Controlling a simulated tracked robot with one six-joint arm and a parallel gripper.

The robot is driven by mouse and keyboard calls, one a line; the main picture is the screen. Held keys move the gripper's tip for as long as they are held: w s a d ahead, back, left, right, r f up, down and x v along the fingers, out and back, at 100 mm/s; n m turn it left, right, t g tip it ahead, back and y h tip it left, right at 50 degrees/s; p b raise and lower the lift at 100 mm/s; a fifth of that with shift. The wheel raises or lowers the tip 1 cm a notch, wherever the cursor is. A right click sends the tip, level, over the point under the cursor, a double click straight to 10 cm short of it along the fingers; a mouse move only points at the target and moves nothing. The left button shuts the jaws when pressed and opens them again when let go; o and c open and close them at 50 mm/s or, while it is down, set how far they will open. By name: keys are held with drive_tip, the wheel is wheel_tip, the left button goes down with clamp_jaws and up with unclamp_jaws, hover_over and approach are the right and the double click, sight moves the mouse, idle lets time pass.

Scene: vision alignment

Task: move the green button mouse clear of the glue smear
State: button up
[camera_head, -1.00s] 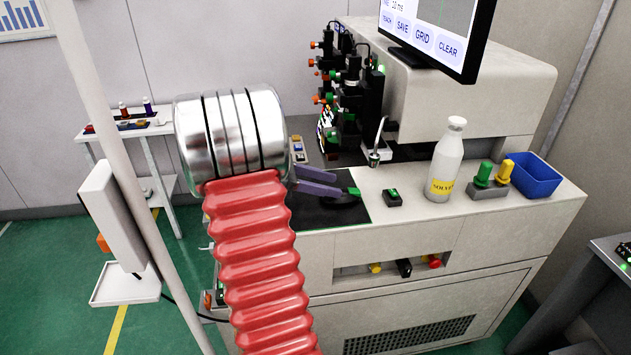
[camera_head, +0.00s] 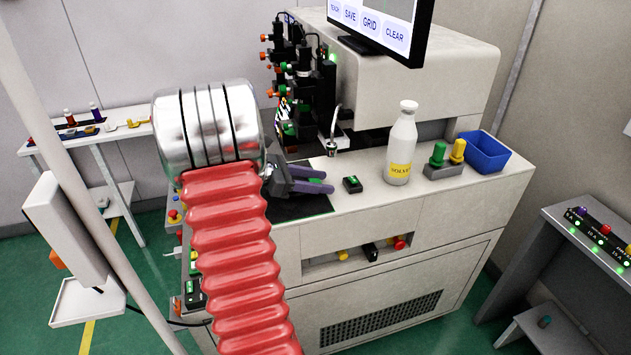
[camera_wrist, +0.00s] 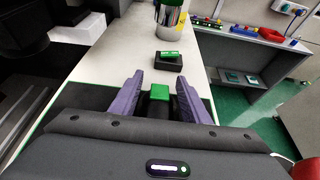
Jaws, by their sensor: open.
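The green button mouse (camera_wrist: 159,93) shows in the wrist view as a dark body with a bright green front, lying on the dark mat (camera_wrist: 98,97). My gripper (camera_wrist: 160,82) is open, with one purple finger on each side of the mouse. Gaps show between the fingers and the green part. In the head view my gripper (camera_head: 328,181) is low over the mat, and its fingers hide most or all of the mouse. I cannot make out the glue smear in either view.
A small black block with a green top (camera_head: 352,184) stands just beyond the fingertips. Further right are a solvent bottle (camera_head: 402,145), a holder with green and yellow knobs (camera_head: 443,171) and a blue bin (camera_head: 483,153). The optical stage (camera_head: 297,85) rises behind.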

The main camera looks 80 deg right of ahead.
drive_tip(key=shift+c, duration=0.3)
clamp_jaws()
drive_tip(key=shift+w, duration=0.1)
drive_tip(key=shift+w+a+f, duration=0.1)
drive_tip(key=shift+w+a, duration=0.3)
drive_tip(key=shift+w, duration=1.2)
drive_tip(key=shift+w+a+f, duration=0.1)
drive_tip(key=shift+w+a, duration=0.3)
drive_tip(key=shift+w, duration=1.15)
drive_tip(key=shift+w+a, duration=0.4)
drive_tip(key=shift+w, duration=1.2)
unclamp_jaws()
